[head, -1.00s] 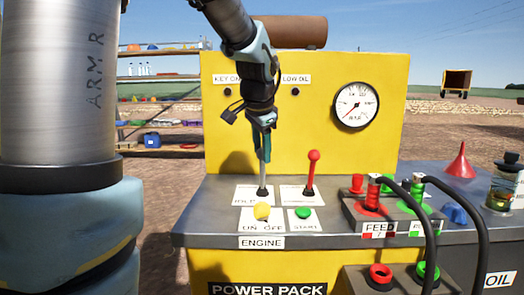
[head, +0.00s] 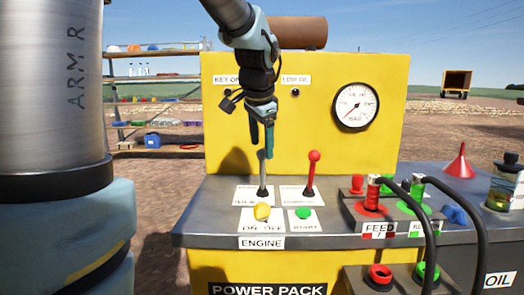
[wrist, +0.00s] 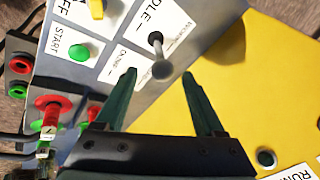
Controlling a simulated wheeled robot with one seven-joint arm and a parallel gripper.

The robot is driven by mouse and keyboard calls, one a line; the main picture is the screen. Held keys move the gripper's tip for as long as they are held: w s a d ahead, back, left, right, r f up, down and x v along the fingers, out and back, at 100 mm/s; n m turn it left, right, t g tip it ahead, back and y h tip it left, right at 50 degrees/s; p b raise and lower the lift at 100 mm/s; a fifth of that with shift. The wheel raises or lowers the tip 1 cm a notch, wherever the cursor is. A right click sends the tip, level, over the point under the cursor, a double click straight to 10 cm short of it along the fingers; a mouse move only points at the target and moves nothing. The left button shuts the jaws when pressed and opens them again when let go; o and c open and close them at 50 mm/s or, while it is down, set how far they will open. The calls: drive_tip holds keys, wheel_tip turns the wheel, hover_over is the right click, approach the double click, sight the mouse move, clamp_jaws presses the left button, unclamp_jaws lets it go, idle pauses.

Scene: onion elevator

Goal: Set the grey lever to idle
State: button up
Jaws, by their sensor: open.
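The grey lever (head: 262,176) stands nearly upright on a white label plate on the grey console, left of the red-knobbed lever (head: 312,172). In the wrist view the grey lever's rounded top (wrist: 161,69) shows just beyond the fingertips, with the word "IDLE" on the plate beside it. My gripper (head: 262,140) is above the grey lever, pointing down. In the wrist view my gripper (wrist: 160,74) is open, its two fingers apart on either side of the lever's top. Nothing is held between them.
A yellow knob (head: 262,211) and a green start button (head: 303,213) sit in front of the levers. The yellow panel (head: 230,130) with a gauge (head: 355,105) rises behind. Red and green hose couplings (head: 372,195) and black hoses stand at the right.

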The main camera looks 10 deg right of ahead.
drive_tip(key=v, duration=0.8)
drive_tip(key=shift+f, duration=0.1)
drive_tip(key=s+a+f+n+g+p, duration=0.1)
drive_tip(key=s+a+f+n+p, duration=0.3)
drive_tip(key=a+f+n+p, duration=0.1)
drive_tip(key=s+a+f+n+g+y+p, duration=0.1)
drive_tip(key=s+a+f+n+p, duration=0.4)
drive_tip(key=a+f, duration=0.5)
drive_tip(key=a+n+g+p, duration=0.1)
drive_tip(key=a+n, duration=0.1)
drive_tip(key=shift+s+n, duration=0.2)
drive_tip(key=shift+n, duration=0.1)
drive_tip(key=shift+a, duration=0.1)
